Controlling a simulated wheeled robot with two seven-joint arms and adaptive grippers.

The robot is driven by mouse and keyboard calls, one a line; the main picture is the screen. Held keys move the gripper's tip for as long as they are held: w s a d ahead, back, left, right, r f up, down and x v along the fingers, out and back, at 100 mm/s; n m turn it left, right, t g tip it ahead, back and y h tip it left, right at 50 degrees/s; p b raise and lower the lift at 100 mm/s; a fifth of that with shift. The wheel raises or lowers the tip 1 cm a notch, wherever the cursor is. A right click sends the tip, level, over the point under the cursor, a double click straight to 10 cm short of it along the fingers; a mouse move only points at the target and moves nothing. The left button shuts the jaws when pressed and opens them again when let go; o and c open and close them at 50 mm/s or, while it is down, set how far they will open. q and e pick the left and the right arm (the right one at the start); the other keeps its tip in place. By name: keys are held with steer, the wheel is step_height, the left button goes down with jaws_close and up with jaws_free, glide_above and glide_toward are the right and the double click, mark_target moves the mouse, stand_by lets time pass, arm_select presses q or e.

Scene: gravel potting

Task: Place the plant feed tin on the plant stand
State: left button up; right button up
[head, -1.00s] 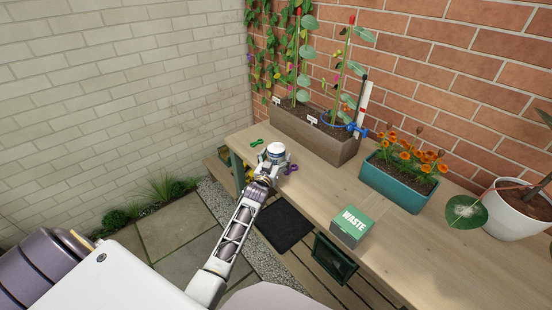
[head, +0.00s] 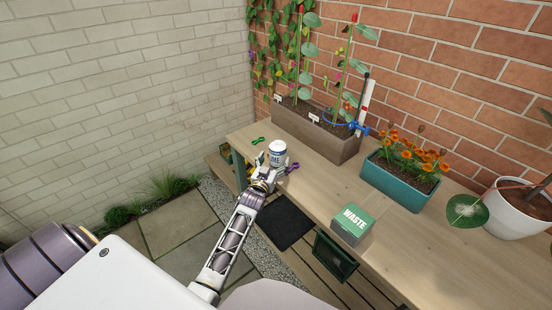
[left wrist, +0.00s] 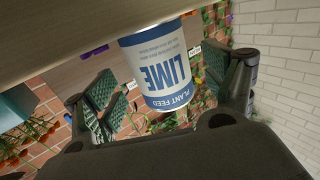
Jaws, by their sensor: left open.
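The plant feed tin (head: 278,155), white with a blue band and LIME lettering, stands near the far left end of the wooden bench (head: 320,190). My left gripper (head: 272,170) is at the tin, on its near side. In the left wrist view the tin (left wrist: 165,75) shows upside down between the two spread fingers, with gaps visible on both sides. The left gripper is open. My right gripper does not show. I cannot make out a plant stand for certain.
Green clips (head: 259,141) and purple clips (head: 292,167) lie near the tin. A long brown planter (head: 335,145) stands behind it. A teal flower trough (head: 395,185), a WASTE box (head: 350,225) and a white pot (head: 515,215) stand to the right.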

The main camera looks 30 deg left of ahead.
mark_target(275, 160)
arm_select(q)
steer(key=shift+s+d, duration=0.15)
steer(key=shift+s, duration=0.7)
steer(key=shift+s+d, duration=0.15)
steer(key=shift+s, duration=0.95)
steer(key=shift+s+d, duration=0.2)
steer(key=shift+s, duration=0.8)
steer(key=shift+s+d, duration=0.15)
steer(key=shift+s, duration=0.8)
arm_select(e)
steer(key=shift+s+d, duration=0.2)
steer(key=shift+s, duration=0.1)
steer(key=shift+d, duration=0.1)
